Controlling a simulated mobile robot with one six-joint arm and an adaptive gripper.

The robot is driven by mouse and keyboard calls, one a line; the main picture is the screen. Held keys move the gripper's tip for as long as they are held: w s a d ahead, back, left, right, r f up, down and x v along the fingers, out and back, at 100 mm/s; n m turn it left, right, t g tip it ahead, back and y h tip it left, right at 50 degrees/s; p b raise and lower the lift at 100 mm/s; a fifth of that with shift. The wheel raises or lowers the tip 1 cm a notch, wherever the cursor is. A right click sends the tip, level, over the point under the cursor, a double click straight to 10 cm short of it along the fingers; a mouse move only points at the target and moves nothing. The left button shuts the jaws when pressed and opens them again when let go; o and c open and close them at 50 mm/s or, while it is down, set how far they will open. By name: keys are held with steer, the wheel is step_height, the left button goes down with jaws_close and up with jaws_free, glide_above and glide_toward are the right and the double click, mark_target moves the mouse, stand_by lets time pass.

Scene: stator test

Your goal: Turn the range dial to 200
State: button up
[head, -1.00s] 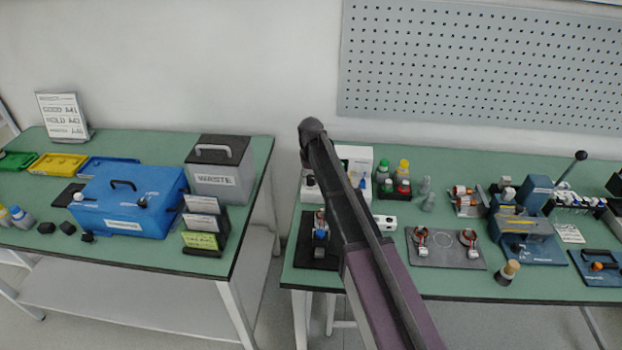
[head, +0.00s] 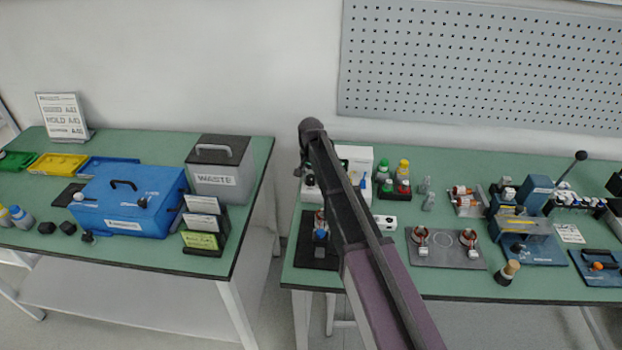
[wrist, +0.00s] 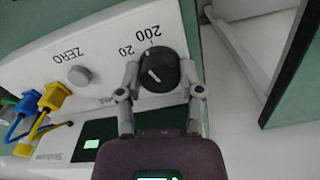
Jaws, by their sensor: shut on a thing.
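The range dial (wrist: 160,70) is a round black knob on the sloped white panel of a meter (wrist: 95,50) in the wrist view. The labels 200 and 20 are printed beside it, turned in the picture. White marks show on the dial, but I cannot tell for sure which label it points to. My gripper (wrist: 159,78) is shut on the dial, one finger on each side of it. In the head view my arm covers the gripper and the dial; part of the white meter (head: 357,158) shows behind the arm.
A grey ZERO knob (wrist: 79,75) and yellow and blue plugs (wrist: 52,97) with leads are on the panel left of the dial. A dark display (wrist: 95,137) lies below. The bench edge is close on the right. Bottles (head: 402,170) stand right of the meter.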

mark_target(311, 177)
steer(key=m, duration=0.3)
steer(key=shift+s+d+m, duration=0.15)
steer(key=shift+m, duration=0.15)
steer(key=o, duration=0.8)
steer(key=shift+f, duration=0.1)
steer(key=shift+o, duration=0.2)
steer(key=r+p, duration=0.6)
steer(key=shift+w+r, duration=0.1)
steer(key=shift+w, duration=0.1)
